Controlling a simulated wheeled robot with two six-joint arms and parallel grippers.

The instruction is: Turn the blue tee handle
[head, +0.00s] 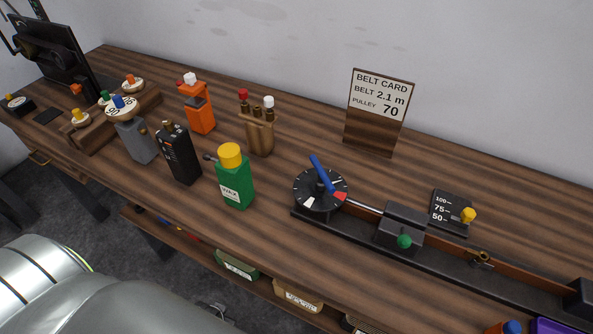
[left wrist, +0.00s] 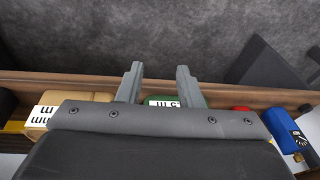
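The blue tee handle (head: 322,174) stands tilted on top of a round black dial (head: 310,204) with white marks and a red patch, at the left end of a long black rail on the bench in the head view. No gripper touches it. My left gripper (left wrist: 159,84) shows in the left wrist view with its two fingers apart. Beyond and between the fingers are a green labelled box (left wrist: 160,101) and the grey floor; whether it touches anything cannot be told. The handle is not seen in that view. My right gripper is in neither view.
A green bottle with a yellow cap (head: 235,182) stands left of the dial. A belt card (head: 376,112) stands behind. Bare wood lies in front of the dial.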

